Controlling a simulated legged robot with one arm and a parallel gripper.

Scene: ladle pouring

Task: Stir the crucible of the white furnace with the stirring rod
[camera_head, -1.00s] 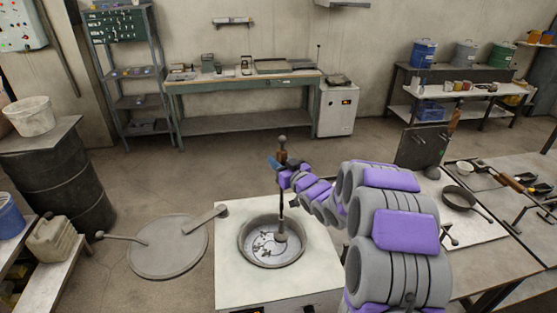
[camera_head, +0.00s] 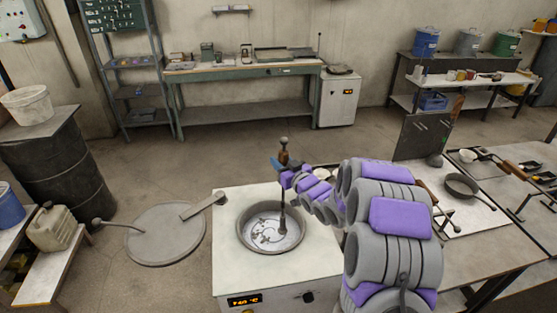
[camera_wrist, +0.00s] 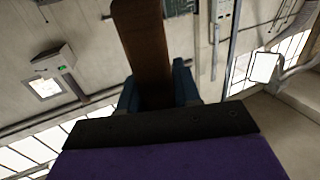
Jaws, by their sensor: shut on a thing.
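The white furnace (camera_head: 235,272) stands in front of me, with a lit orange display on its front. Its round crucible (camera_head: 247,243) is open at the top, with dark patches on a grey surface inside. My gripper (camera_head: 284,168) is shut on the stirring rod (camera_head: 282,205) by its brown handle and holds it nearly upright over the crucible. The rod's lower end is inside the crucible's opening, right of its middle. I cannot tell how deep the tip reaches. In the wrist view, the brown handle (camera_wrist: 143,45) rises between the blue fingers.
A round lid (camera_head: 165,235) with a handle lies on the floor left of the furnace. A bench with a pan (camera_head: 463,187) and ladles is to the right. A black barrel (camera_head: 65,165) stands at the left. Open floor lies behind the furnace.

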